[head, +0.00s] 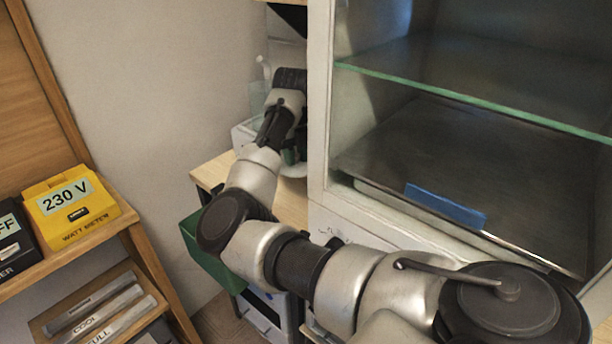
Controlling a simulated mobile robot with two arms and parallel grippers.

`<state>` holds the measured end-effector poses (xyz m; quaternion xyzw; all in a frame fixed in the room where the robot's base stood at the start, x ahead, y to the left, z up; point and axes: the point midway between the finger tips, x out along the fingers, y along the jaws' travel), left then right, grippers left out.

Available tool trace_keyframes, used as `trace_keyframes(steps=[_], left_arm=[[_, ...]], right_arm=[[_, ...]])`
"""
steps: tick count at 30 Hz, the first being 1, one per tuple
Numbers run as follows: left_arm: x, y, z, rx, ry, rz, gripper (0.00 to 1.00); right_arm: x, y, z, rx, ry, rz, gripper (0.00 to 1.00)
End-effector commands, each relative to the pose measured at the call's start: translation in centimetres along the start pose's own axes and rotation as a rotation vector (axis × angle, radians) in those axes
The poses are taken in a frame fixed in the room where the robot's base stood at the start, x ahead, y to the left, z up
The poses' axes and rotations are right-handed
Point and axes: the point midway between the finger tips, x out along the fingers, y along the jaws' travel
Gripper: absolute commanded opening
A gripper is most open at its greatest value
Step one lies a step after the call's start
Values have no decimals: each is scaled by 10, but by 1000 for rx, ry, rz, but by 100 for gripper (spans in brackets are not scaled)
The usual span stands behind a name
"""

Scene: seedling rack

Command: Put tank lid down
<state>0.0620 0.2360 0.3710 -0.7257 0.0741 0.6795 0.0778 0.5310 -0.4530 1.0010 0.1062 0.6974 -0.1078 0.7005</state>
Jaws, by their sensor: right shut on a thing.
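My right arm reaches from the lower right to the wooden worktop beyond the cabinet. My right gripper (299,146) is at the far end, partly hidden behind the cabinet's left edge. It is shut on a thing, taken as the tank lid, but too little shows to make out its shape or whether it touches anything. A pale container (242,134), perhaps the tank, stands on the worktop left of the gripper, mostly covered by my arm. My left gripper is not in view.
The glass-shelved cabinet (318,120) stands close on the right, with a blue strip (445,206) on its lower shelf edge. The worktop (213,173) is narrow. A green bin (211,254) is below it. A yellow watt meter (72,207) sits on the left shelf.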

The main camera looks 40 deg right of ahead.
Motion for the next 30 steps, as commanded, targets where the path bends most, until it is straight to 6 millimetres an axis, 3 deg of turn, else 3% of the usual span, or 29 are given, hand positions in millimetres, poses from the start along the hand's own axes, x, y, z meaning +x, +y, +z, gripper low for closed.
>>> trace_keyframes(steps=[11, 24, 30], left_arm=[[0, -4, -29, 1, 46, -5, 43], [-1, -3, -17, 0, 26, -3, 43], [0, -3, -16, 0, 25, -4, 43]], right_arm=[[59, 3, 0, 5, 5, 4, 1], [105, 3, 0, 4, 3, 4, 1], [106, 3, 0, 6, 1, 3, 1]])
